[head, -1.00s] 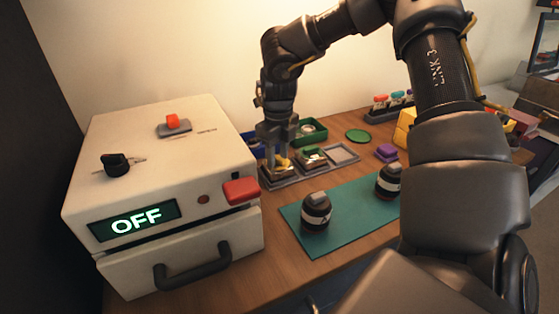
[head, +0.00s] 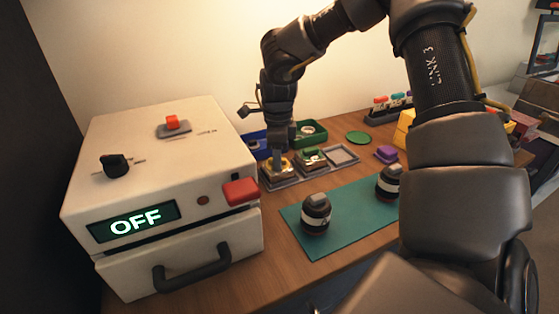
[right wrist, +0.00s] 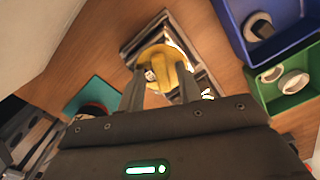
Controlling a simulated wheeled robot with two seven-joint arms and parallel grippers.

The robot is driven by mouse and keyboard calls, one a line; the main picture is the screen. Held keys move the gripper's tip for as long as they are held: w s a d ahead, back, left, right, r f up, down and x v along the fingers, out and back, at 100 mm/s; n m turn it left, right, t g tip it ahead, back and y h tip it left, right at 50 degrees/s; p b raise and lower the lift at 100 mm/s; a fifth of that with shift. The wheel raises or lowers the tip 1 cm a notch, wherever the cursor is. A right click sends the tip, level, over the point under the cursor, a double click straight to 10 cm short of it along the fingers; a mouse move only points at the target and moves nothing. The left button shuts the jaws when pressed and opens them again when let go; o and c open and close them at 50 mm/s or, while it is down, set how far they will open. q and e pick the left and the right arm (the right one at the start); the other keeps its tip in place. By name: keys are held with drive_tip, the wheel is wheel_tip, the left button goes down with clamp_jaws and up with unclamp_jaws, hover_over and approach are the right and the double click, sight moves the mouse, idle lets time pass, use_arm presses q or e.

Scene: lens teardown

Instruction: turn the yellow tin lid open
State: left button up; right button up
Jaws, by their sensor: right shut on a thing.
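The yellow tin lid (head: 287,164) sits in the left-hand compartment of a grey tray (head: 283,184), just right of the white machine. My right gripper (head: 278,161) points straight down over it and is shut on it. In the right wrist view, the two fingers of my right gripper (right wrist: 161,80) stand on either side of the raised yellow grip of the lid (right wrist: 165,58). The tin under the lid is mostly hidden. My left gripper is in neither view.
The white machine (head: 160,160) with an OFF display stands close on the left. Blue (head: 257,146) and green (head: 309,131) bins stand behind. Two dark lenses (head: 316,213) stand on a teal mat (head: 340,222).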

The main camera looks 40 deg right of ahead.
drive_tip(key=shift+s+f, duration=0.4)
drive_tip(key=shift+f, duration=0.35)
drive_tip(key=n, duration=0.3)
drive_tip(key=shift+r+p, duration=0.1)
drive_tip(key=shift+p, duration=0.2)
drive_tip(key=shift+c, duration=0.3)
drive_tip(key=shift+n, duration=1.7)
drive_tip(key=o, duration=0.4)
drive_tip(key=shift+c, duration=0.2)
drive_tip(key=shift+w+r+p, duration=0.2)
drive_tip(key=shift+r+p, duration=0.45)
drive_tip(key=shift+p, duration=0.1)
drive_tip(key=r+p, duration=0.1)
drive_tip(key=r, duration=0.1)
drive_tip(key=r+p, duration=0.3)
drive_tip(key=r, duration=0.1)
drive_tip(key=shift+w+d+r+p, duration=0.2)
drive_tip(key=shift+w+r+p, duration=0.1)
drive_tip(key=shift+r+p, duration=0.05)
wheel_tip(320, 180, up, 6)
drive_tip(key=p, duration=0.4)
drive_tip(key=shift+p, duration=0.3)
